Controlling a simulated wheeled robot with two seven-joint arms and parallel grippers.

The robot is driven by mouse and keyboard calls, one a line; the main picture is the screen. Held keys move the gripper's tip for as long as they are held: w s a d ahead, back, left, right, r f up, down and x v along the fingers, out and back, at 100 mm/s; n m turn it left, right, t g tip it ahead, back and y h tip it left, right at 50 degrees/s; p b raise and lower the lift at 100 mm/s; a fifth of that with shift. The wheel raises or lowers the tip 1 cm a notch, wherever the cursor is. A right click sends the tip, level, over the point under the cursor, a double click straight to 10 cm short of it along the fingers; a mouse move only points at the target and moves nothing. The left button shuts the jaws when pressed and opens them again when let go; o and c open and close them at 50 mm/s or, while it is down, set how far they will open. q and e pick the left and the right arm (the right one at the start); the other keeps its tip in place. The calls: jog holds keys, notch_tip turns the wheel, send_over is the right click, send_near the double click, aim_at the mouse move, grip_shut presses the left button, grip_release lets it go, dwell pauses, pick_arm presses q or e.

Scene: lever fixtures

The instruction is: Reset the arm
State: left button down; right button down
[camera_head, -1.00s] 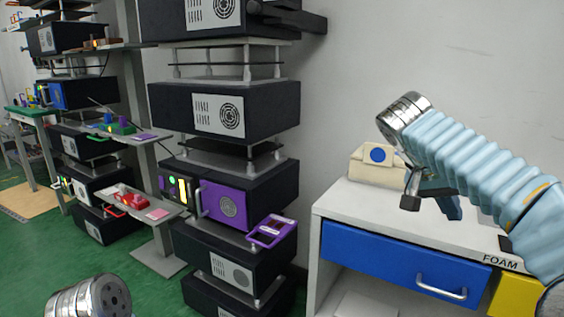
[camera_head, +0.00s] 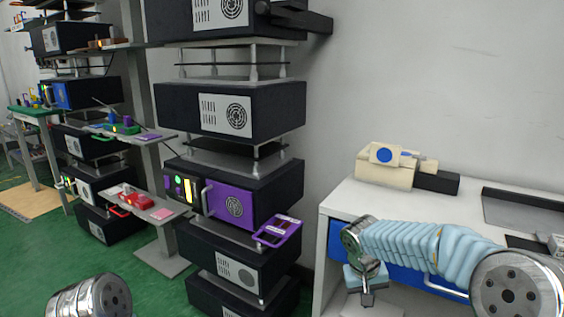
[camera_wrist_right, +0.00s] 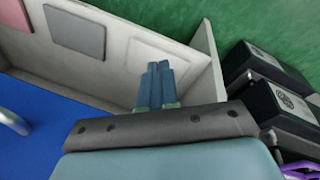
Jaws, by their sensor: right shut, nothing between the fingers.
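My right arm, in a light blue ribbed sleeve, reaches in from the right in the head view. Its gripper (camera_head: 367,298) hangs low in front of the white cabinet (camera_head: 326,262), left of the blue drawer (camera_head: 397,271). In the right wrist view the two blue fingers (camera_wrist_right: 157,70) are together, with nothing between them. They point towards the open white compartment of the cabinet (camera_wrist_right: 130,45). A metal joint of my left arm shows at the lower left of the head view; its gripper is out of view. No lever is held.
A beige device with a blue disc (camera_head: 385,155) stands on the cabinet top. Left of it is a black rack with a purple door (camera_head: 232,203) and a purple handled panel (camera_head: 279,232). Shelves with small fixtures (camera_head: 137,200) stand farther left. Green floor (camera_head: 150,292) is open at lower left.

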jog(key=s+a+f+n+g+y, duration=0.1)
jog(key=s+a+f+y, duration=0.15)
jog(key=f, duration=0.45)
jog(key=s+a+f+y, duration=0.1)
jog(key=s+a+f, duration=0.2)
jog(key=f, duration=0.4)
jog(key=s+a+f+m+y, duration=0.1)
jog(key=s+a+f, duration=0.1)
jog(key=s+f, duration=0.6)
jog(key=s+a+f+m+y, duration=0.1)
jog(key=s+a+f+y, duration=0.1)
jog(key=s+f, duration=0.6)
jog(key=s, duration=0.3)
jog(key=shift+s+a, duration=0.3)
